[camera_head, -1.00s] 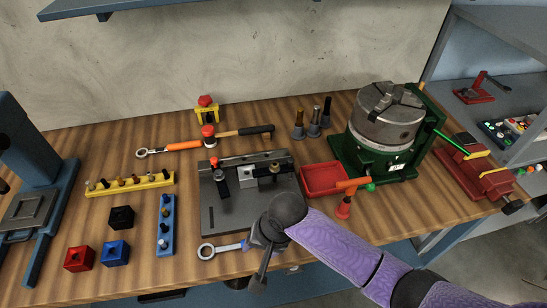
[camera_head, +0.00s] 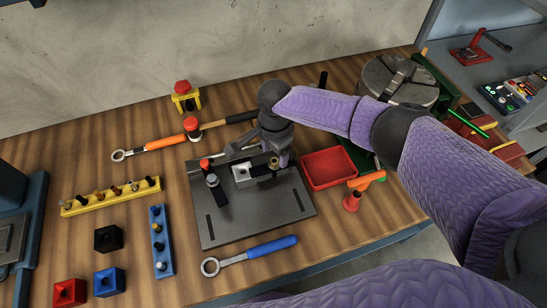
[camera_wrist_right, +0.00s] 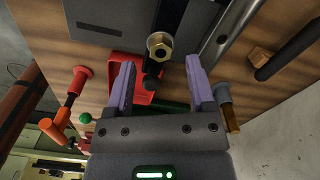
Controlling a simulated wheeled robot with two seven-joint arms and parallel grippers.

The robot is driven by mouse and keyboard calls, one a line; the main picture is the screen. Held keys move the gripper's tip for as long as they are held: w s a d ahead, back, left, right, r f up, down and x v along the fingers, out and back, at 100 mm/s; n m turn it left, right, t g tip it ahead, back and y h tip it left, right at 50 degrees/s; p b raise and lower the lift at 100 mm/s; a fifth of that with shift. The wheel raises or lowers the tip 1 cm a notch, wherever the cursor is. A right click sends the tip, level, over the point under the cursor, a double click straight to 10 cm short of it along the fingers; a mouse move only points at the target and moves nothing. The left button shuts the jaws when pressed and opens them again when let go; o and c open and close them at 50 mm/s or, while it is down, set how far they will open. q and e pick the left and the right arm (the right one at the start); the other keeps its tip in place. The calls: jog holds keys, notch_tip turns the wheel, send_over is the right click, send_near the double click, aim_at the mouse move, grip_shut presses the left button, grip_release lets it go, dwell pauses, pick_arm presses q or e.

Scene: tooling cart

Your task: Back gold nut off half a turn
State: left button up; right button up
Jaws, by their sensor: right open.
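The gold nut (camera_wrist_right: 159,46) shows its hexagonal face around a dark stud in the right wrist view. In the head view the gold nut (camera_head: 274,163) is small, on the grey fixture plate (camera_head: 255,218). My right gripper (camera_wrist_right: 160,72) is open, with its two purple fingers apart. The nut appears between and just beyond the fingertips, with no visible contact. In the head view my right gripper (camera_head: 280,155) is at the back right of the plate, partly hiding the clamp parts. The left gripper is not in view.
A blue-handled ring wrench (camera_head: 250,255) lies before the plate. An orange-handled wrench (camera_head: 160,144) lies at the back left. A red tray (camera_head: 328,168) and an orange-headed tool (camera_head: 360,188) stand on the right. The chuck (camera_head: 400,80) stands behind them.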

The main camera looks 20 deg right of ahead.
aim_at(274, 163)
notch_tip(274, 163, down, 2)
jog(key=shift+f+b, duration=0.3)
jog(key=shift+f, duration=0.1)
jog(key=c, duration=0.9)
grip_shut()
jog(key=shift+r, duration=0.1)
